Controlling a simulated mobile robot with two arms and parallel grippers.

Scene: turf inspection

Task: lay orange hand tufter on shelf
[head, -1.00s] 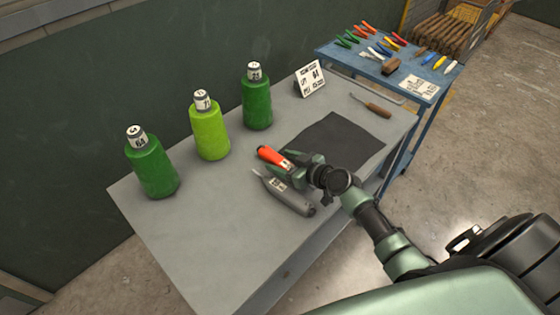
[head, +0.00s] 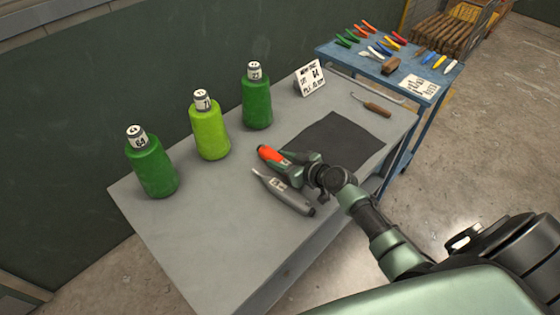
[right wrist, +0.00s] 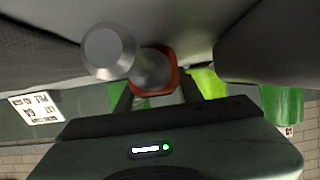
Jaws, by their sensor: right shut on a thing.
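The orange hand tufter (head: 270,154) is at my right gripper (head: 291,169) over the grey table, left of the dark mat. The gripper is shut on it, and its orange end sticks out to the upper left. In the right wrist view the tufter (right wrist: 165,72) shows a round metal end and an orange-red body between the fingers. I cannot tell whether it touches the table. The blue shelf cart (head: 410,82) stands beyond the table at the upper right, with several coloured tools on top. My left gripper does not show.
A grey tool (head: 287,193) lies just below the gripper. Three green yarn cones (head: 210,132) stand along the table's back edge. A dark mat (head: 335,143), a sign (head: 311,78) and a brown-handled hook (head: 376,109) lie or stand to the right. The table's front left is clear.

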